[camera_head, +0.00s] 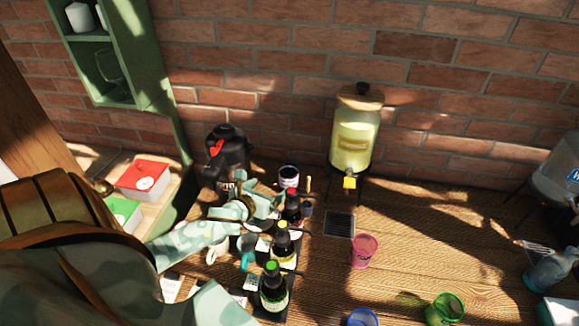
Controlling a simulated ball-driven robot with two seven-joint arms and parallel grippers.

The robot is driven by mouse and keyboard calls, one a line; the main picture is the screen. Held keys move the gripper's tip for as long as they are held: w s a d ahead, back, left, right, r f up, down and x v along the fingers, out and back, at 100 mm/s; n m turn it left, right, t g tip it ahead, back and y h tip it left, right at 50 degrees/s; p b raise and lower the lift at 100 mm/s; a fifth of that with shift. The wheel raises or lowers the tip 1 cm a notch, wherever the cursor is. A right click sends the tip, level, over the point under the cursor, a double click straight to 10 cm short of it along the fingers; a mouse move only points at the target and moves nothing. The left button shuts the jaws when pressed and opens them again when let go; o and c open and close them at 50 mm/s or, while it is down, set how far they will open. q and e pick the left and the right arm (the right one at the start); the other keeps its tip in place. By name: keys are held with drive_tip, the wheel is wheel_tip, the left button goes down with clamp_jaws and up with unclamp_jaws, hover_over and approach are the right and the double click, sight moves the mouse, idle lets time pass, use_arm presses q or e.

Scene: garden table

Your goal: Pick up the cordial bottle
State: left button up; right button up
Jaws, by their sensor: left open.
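Three dark bottles stand in a row on the wooden table: a red-capped bottle (293,211) at the back, a yellow-capped bottle (283,248) in the middle and a green-capped bottle (273,292) in front. I cannot read their labels, so I cannot tell which holds cordial. My left gripper (271,208) is open, just left of the red-capped bottle and close to it. Whether a finger touches the bottle is unclear. My left arm hides part of the table at the left. My right gripper is not in view.
A yellow drink dispenser (355,135) stands behind, near the brick wall. A black kettle-like pot (227,150) and a dark jar (288,177) are close behind the gripper. A pink cup (363,250), green glass (445,308) and blue cup (362,318) stand right.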

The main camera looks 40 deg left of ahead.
sight(284, 178)
use_arm(q)
drive_tip(key=b+x, duration=0.2)
drive_tip(key=x, duration=0.2)
drive_tip(key=b+x, duration=0.3)
drive_tip(key=x, duration=0.1)
drive_tip(key=shift+f, duration=0.3)
drive_tip(key=b+x, duration=0.4)
drive_tip(key=x, duration=0.1)
drive_tip(key=shift+d+f+b, duration=0.2)
drive_tip(key=shift+d+b, duration=0.05)
drive_tip(key=shift+b, duration=0.15)
drive_tip(key=shift+w, duration=0.2)
drive_tip(key=shift+r, duration=0.2)
drive_tip(key=shift+c, duration=0.9)
drive_tip(key=c, duration=1.3)
drive_tip(key=shift+r, duration=0.1)
drive_tip(key=shift+c, duration=0.2)
